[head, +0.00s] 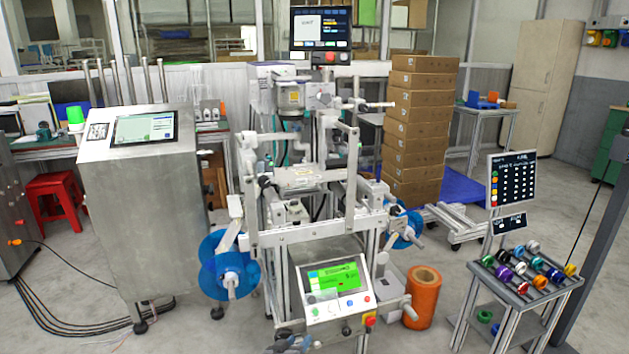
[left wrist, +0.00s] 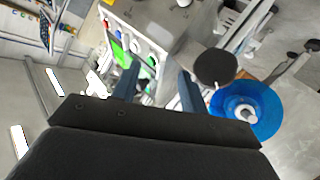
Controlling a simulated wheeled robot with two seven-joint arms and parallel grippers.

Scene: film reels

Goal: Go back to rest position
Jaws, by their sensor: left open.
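My left gripper (head: 290,344) shows only in part at the bottom edge of the head view, in front of the machine's green-screen control panel (head: 335,285). In the left wrist view its two blue-grey fingers stand apart with nothing held between them (left wrist: 157,82). A blue film reel (head: 228,266) is mounted on the left side of the labelling machine (head: 310,238). A blue reel also shows to the right of the fingers in the left wrist view (left wrist: 262,104). Another blue reel (head: 407,230) is on the machine's right side. My right gripper is in neither view.
An orange roll (head: 422,297) stands on the floor right of the machine. A small rack (head: 522,285) with several coloured spools is at the right. A steel cabinet (head: 137,205) stands at the left, with cables (head: 75,325) on the floor. Stacked cartons (head: 417,130) are behind.

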